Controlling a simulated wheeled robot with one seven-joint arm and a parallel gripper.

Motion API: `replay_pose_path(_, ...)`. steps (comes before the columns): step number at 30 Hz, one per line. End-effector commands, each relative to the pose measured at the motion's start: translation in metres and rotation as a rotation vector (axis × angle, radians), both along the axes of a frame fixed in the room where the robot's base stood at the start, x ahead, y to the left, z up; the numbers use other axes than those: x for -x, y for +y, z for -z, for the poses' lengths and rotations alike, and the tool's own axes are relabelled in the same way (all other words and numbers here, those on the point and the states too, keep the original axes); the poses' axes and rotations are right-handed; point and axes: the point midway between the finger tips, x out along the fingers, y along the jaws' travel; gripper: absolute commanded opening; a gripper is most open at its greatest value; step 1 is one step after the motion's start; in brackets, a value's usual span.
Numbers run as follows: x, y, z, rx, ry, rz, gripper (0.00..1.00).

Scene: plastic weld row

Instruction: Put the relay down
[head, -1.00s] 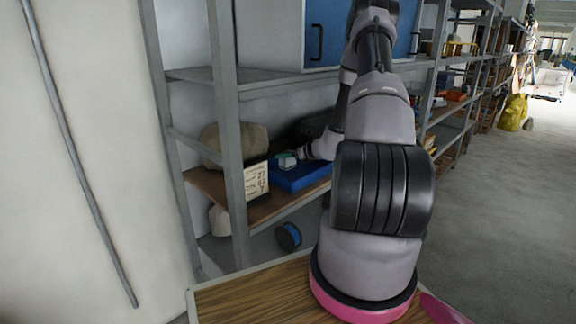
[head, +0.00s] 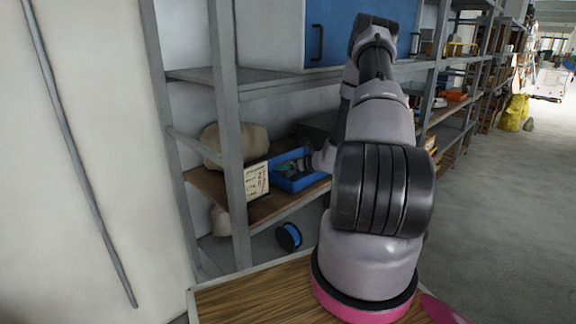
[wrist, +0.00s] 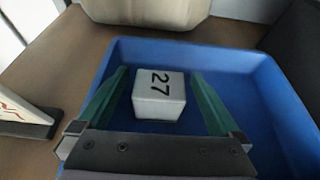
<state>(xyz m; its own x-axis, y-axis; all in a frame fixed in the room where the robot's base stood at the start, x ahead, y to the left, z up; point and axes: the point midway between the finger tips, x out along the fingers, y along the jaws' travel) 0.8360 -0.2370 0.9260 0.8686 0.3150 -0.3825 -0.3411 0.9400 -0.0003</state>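The relay (wrist: 159,94) is a small white block marked 27, in the wrist view. It sits inside the blue tray (wrist: 268,84), upright and towards its left half, apparently on the tray floor. My gripper (wrist: 160,76) has its two green fingers on either side of the relay, with a narrow gap showing on both sides, so it is open. In the head view the blue tray (head: 298,186) is on the middle shelf with my gripper reaching down into it. The relay cannot be clearly made out there.
A beige sack-like item (head: 236,143) and a card with writing (head: 256,181) stand left of the tray. A dark box is behind the tray at right. A blue spool (head: 289,236) lies on the lower shelf. A grey rack post (head: 229,140) stands in front at left.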

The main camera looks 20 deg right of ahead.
Motion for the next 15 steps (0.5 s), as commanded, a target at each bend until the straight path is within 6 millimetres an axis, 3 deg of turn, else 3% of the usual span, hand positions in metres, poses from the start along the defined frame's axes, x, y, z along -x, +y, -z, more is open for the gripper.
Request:
replay_pose_path(5, 0.005, -0.002, -0.005, 0.001, 0.001, 0.001, 1.00)
replay_pose_path(15, 0.065, -0.025, -0.032, 0.001, 0.001, 0.003, 1.00)
